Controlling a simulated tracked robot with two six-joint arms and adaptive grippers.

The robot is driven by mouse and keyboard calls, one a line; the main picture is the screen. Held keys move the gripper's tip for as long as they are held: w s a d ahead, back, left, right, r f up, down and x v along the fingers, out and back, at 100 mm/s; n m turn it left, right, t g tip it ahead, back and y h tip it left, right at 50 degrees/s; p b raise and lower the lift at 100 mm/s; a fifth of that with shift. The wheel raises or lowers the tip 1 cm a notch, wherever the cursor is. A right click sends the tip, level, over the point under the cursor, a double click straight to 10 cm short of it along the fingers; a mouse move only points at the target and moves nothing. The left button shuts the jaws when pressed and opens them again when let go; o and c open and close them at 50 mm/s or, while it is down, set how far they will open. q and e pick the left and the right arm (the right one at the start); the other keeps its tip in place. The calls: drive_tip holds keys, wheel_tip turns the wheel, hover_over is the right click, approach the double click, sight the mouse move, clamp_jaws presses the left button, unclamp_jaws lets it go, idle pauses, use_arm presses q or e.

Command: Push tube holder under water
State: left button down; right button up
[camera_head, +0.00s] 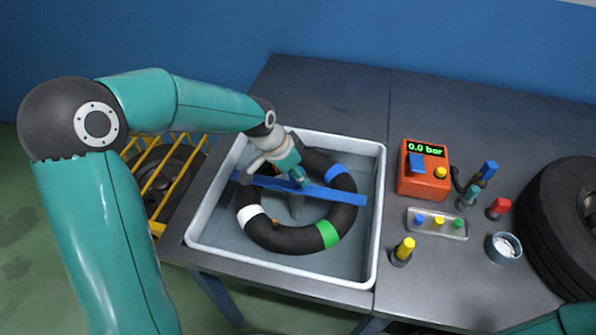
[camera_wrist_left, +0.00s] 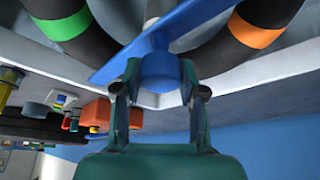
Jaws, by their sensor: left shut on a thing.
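A black inner tube (camera_head: 285,238) with white, green, blue and orange bands lies in a white-rimmed basin (camera_head: 375,215). The tube holder, a long blue bar (camera_head: 340,195), lies across the tube, reaching past it on both sides. My left gripper (camera_head: 302,181) is over the bar near the ring's centre. In the left wrist view, my left gripper's fingers (camera_wrist_left: 160,88) are shut on the bar's round blue knob (camera_wrist_left: 160,72). The tube also shows there, with green (camera_wrist_left: 62,22) and orange (camera_wrist_left: 254,26) bands. The water's level is hard to tell. My right gripper is not in view.
Right of the basin stand an orange pump box (camera_head: 424,175) reading 0.0 bar, a small tray (camera_head: 437,224) of coloured caps, a yellow-topped bottle (camera_head: 402,252), a cup (camera_head: 503,247) and a black tyre (camera_head: 565,230). A yellow rack (camera_head: 172,175) is at the left.

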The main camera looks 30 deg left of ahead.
sight(293, 189)
use_arm(q)
wheel_tip(293, 189, down, 9)
drive_tip(key=b, duration=0.7)
drive_tip(key=shift+r, duration=0.2)
drive_tip(key=shift+s+r, duration=0.1)
drive_tip(key=c, duration=1)
unclamp_jaws()
drive_tip(key=o, duration=0.3)
